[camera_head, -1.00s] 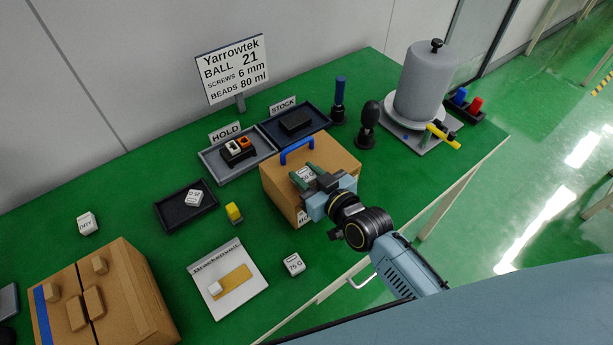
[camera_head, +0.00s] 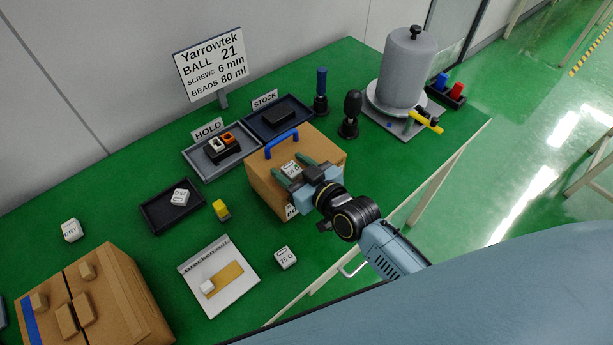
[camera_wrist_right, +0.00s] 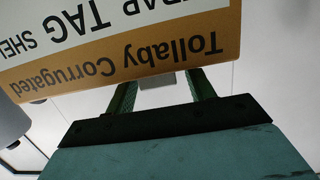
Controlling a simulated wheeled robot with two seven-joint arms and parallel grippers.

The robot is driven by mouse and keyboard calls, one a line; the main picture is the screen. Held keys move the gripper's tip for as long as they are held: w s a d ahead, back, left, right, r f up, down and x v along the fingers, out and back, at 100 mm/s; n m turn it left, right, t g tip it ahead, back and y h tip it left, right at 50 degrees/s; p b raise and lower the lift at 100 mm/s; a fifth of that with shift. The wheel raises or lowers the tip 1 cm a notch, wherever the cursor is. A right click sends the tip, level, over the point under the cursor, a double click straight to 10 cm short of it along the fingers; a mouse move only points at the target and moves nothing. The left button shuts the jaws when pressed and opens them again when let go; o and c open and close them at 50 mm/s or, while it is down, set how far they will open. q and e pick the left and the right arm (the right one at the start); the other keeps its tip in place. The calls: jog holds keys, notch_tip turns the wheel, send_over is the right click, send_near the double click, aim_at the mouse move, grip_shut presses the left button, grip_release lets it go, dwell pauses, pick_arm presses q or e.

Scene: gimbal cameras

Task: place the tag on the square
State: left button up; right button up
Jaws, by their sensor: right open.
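A small white tag with dark print (camera_head: 291,168) shows at the top of the cardboard box with the blue handle (camera_head: 258,170). My right gripper (camera_head: 295,166) is open, its green fingers around the tag and apart. In the right wrist view the fingers (camera_wrist_right: 164,88) reach behind the box's printed edge (camera_wrist_right: 120,55), with a pale block (camera_wrist_right: 150,79) between them. Contact cannot be told. A white sheet (camera_head: 232,297) bears a tan patch (camera_head: 229,272) and a small white block (camera_head: 207,287). I cannot tell which mark is the square. My left gripper is not in view.
A white 75 G block (camera_head: 285,257), a yellow block (camera_head: 221,209) and a black tray (camera_head: 157,222) with a white block surround the sheet. A second cardboard box (camera_head: 130,290) stands front left. Grey HOLD tray (camera_head: 193,160) and dark STOCK tray (camera_head: 262,130) are behind.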

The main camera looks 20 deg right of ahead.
jog(key=v, duration=1.1)
jog(key=shift+s, duration=0.4)
